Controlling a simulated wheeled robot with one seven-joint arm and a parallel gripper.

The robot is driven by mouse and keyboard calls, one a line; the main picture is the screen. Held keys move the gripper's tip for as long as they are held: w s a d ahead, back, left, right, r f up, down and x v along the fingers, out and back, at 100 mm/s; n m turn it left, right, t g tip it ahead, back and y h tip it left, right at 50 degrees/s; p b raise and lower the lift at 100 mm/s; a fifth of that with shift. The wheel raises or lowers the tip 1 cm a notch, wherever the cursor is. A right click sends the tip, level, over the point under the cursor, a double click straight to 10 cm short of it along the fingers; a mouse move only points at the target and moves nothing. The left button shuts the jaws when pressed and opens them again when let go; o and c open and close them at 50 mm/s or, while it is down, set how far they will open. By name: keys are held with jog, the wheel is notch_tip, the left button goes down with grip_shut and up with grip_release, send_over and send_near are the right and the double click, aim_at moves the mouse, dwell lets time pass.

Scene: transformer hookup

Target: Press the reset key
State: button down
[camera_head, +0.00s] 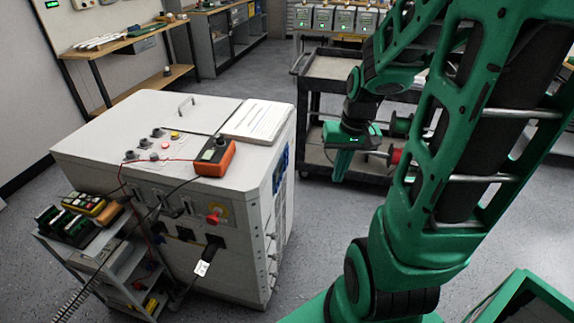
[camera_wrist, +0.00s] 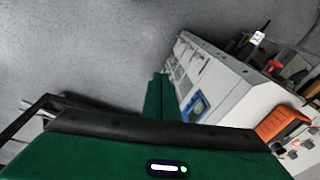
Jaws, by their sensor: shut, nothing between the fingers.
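A white cabinet (camera_head: 110,150) stands left of my gripper (camera_head: 341,172), which hangs in the air to its right, apart from it. My gripper's green fingers (camera_wrist: 160,97) are together in the wrist view, with nothing between them. A blue-framed display panel (camera_head: 280,170) is on the cabinet's right side, seen at a steep angle; it also shows in the wrist view (camera_wrist: 198,107), right of the fingers. A red button (camera_head: 175,135) and several dark knobs are on the cabinet top. I cannot make out which control is the reset key.
An orange meter (camera_head: 215,158) with leads and a white document (camera_head: 258,121) lie on the cabinet top. A red knob (camera_head: 214,216) sticks out of its front. A dark cart (camera_head: 315,119) stands behind my gripper. Grey floor (camera_wrist: 80,45) is open beside the cabinet.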

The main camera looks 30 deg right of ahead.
aim_at(288, 163)
jog(key=w+d+f+m+t, duration=0.4)
jog(key=w+d+f+t, duration=0.1)
jog(key=w+f, duration=0.4)
jog(key=w+d+f+m+t+y, duration=0.1)
jog(key=w+d+f+m+t, duration=0.4)
jog(key=w+f, duration=0.5)
jog(key=shift+w+d, duration=0.4)
jog(key=shift+d, duration=0.95)
jog(key=w+a, duration=0.6)
jog(key=shift+w, duration=0.2)
jog(key=shift+w+a, duration=0.15)
dwell(1.0)
jog(key=shift+w+a+r, duration=0.1)
jog(key=shift+w, duration=0.05)
